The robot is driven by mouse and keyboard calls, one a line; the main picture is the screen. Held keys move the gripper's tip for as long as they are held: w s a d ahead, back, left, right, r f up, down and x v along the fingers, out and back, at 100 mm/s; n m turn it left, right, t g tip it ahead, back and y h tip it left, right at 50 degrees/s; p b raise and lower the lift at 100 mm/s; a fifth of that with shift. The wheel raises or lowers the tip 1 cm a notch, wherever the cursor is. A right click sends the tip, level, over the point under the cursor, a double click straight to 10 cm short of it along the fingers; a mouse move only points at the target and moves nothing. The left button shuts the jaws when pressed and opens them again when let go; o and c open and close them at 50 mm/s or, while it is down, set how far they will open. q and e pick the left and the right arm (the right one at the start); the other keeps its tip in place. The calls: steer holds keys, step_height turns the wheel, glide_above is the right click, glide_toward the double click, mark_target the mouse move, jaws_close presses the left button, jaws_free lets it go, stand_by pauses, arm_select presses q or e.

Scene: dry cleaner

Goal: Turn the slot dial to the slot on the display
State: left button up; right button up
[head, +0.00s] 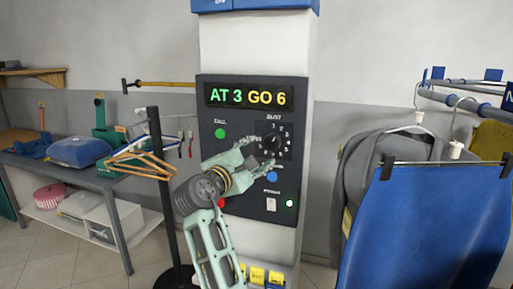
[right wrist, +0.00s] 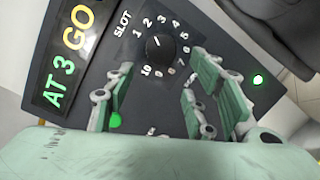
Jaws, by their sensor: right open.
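The dark control panel (head: 240,170) is on a white column. Its display (head: 248,96) reads "AT 3" in green and "GO 6" in yellow. The round black slot dial (head: 271,142) is under the word "SLOT", ringed by white numbers. In the right wrist view the dial (right wrist: 159,47) has a white mark near its upper part, and numbers from 1 up to 10 surround it. My right gripper (head: 257,157) is open and empty, its fingers spread just short of the dial. I cannot tell whether a fingertip touches the panel. My left gripper is not in view.
A green button (head: 220,133), blue button (head: 272,177), red button (head: 221,202), white switch (head: 270,204) and green lamp (head: 290,203) share the panel. A rack with a blue skirt (head: 425,230) and grey jacket stands close right. Wooden hangers (head: 140,163) hang at left.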

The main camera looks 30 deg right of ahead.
mark_target(270, 141)
steer(key=x, duration=0.2)
steer(key=p+x, duration=0.1)
steer(key=x, duration=0.1)
steer(key=r+p+x, duration=0.1)
steer(key=x, duration=0.1)
steer(key=shift+s+d, duration=0.1)
steer(key=shift+d, duration=0.3)
steer(key=shift+w+d+f, duration=0.15)
steer(key=shift+w+d, duration=0.2)
steer(key=shift+d, duration=0.15)
steer(key=c, duration=1.1)
